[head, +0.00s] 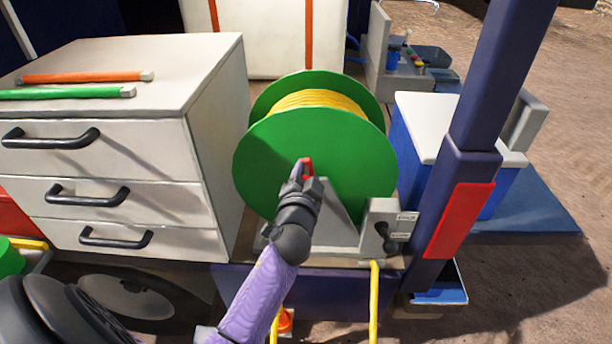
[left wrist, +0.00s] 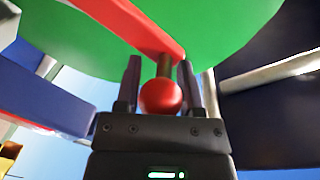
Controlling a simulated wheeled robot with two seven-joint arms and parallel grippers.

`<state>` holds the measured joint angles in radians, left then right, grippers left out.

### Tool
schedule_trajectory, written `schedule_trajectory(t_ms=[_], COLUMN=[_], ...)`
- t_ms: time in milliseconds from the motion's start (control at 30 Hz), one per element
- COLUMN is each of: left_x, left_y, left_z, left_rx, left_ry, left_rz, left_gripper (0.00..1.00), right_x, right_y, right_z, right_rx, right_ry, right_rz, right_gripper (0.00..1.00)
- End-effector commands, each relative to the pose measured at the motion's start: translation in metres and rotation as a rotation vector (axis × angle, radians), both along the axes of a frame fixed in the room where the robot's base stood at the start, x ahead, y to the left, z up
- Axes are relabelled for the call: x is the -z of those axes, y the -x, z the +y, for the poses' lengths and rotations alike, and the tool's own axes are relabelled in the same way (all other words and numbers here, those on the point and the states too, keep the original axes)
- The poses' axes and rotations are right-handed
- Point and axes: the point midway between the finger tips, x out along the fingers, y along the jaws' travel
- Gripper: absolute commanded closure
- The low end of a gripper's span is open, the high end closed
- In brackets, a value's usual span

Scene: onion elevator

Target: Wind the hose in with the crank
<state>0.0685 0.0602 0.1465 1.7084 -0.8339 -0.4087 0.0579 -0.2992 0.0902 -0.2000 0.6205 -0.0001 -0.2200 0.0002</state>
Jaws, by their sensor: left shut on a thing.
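A green hose reel (head: 350,155) with yellow hose (head: 318,101) wound on it stands on a grey stand. The red crank (head: 308,165) is at the front of the reel, mostly hidden behind my left gripper (head: 303,178). In the left wrist view the red crank arm (left wrist: 135,22) crosses the green disc, and a red ball knob (left wrist: 160,96) on a short stem sits between the two fingers of my left gripper (left wrist: 160,80). The left gripper is shut on this crank handle. A yellow hose end (head: 374,300) hangs down below the stand. My right gripper is not in view.
A grey box with a small dark lever (head: 390,238) is right of the reel. A dark blue post (head: 470,150) with a red panel rises beside it. A white drawer cabinet (head: 215,140) stands close on the left, with orange and green bars on top.

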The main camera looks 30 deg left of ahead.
Motion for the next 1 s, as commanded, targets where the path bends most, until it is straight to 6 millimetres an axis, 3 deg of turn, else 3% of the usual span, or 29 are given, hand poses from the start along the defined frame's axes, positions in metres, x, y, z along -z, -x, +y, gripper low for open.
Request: schedule_trajectory(t_ms=[467, 1000], left_x=[0.004, 0.032], left_y=[-0.024, -0.046], left_z=[-0.037, -0.074], left_rx=[0.005, 0.004], left_ry=[-0.383, -0.819], left_rz=[0.232, 0.502], left_gripper=[1.00, 1.00], right_x=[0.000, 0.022], right_y=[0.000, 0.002], right_z=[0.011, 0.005], right_rx=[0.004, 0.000], right_ry=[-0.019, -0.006], right_rz=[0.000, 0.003], right_gripper=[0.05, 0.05])
